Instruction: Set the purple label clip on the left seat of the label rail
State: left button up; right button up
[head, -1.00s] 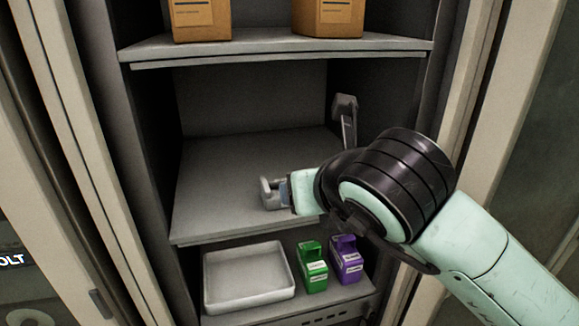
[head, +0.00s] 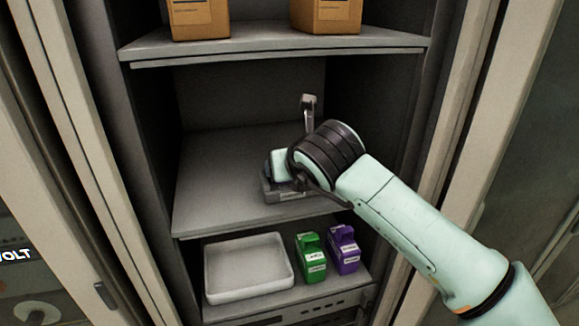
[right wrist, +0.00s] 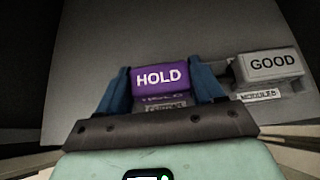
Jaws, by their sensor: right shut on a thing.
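The purple label clip (right wrist: 161,78), marked HOLD, is between the blue fingers of my right gripper (right wrist: 164,88) in the right wrist view. The gripper is shut on it. In the head view my right gripper (head: 284,191) is over the middle shelf, and the wrist hides the clip there. The label rail cannot be clearly told apart from the grey surface behind the clip. A grey block (right wrist: 270,67) marked GOOD is to the right of the clip, with a small MODULES label (right wrist: 259,95) below it. Whether the clip touches anything below is unclear. My left gripper is not in view.
The middle shelf (head: 215,200) is bare on its left. Below it are a white tray (head: 205,270), a green box (head: 312,262) and a purple box (head: 345,254). Brown boxes (head: 200,18) stand on the upper shelf (head: 260,45). Cabinet walls bound both sides.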

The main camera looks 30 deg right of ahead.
jog(key=shift+w+f, duration=0.1)
jog(key=o, duration=1.1)
jog(key=shift+w, duration=0.25)
jog(key=shift+s, duration=0.15)
jog(key=shift+s, duration=0.1)
jog(key=v, duration=1.2)
